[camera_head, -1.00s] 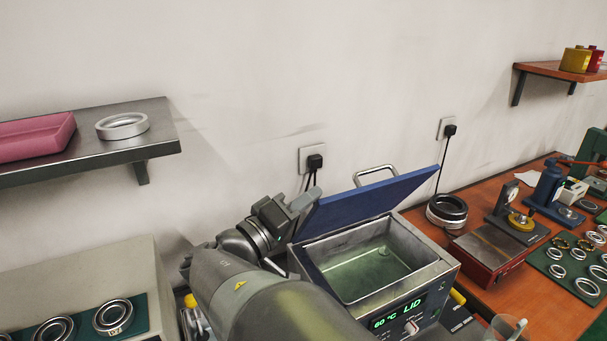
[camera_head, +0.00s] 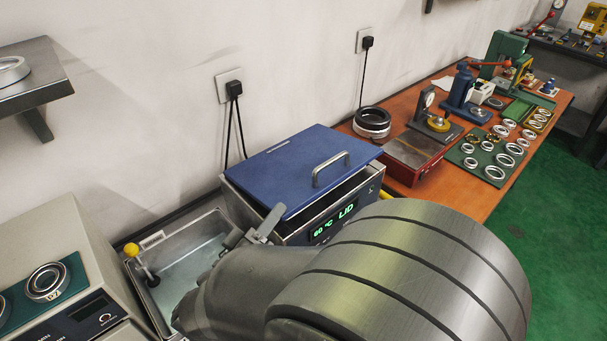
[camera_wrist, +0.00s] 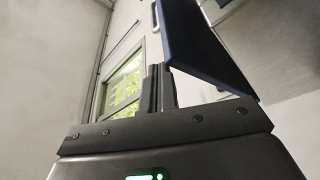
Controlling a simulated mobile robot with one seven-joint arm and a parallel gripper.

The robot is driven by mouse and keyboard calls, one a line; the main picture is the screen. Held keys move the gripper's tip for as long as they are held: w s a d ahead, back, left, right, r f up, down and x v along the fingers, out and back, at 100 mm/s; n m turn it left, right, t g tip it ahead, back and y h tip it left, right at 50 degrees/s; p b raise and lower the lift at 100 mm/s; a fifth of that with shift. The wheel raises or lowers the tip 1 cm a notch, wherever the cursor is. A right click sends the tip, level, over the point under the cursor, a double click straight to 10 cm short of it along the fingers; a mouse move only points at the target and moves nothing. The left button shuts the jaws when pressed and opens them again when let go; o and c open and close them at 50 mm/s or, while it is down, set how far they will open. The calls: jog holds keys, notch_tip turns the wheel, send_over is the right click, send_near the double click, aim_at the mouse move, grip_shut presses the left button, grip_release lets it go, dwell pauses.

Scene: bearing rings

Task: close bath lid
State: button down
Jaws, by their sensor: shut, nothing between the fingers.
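The bath (camera_head: 290,236) is a grey metal box whose green display reads "60 °C LID". Its blue lid (camera_head: 290,165), with a metal handle (camera_head: 330,168) on top, lies low over the opening, slightly tilted. A dark gap shows under its front right edge, so it is not seen flush. The bath's inside is hidden. My gripper (camera_head: 268,222) is shut and empty beside the lid's front left corner; I cannot tell if they touch. In the wrist view the closed fingers (camera_wrist: 158,80) are just left of the dark blue lid (camera_wrist: 205,40).
A second open basin (camera_head: 185,265) with a yellow-knobbed lever (camera_head: 132,250) is left of the bath. A beige device (camera_head: 60,265) stands at far left. Right of the bath, the orange bench (camera_head: 455,205) carries a red-based gauge (camera_head: 415,150) and several rings. A wall shelf (camera_head: 35,75) is upper left.

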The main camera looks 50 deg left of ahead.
jog(key=shift+d+f, duration=0.2)
jog(key=shift+f, duration=0.8)
jog(key=shift+r, duration=0.1)
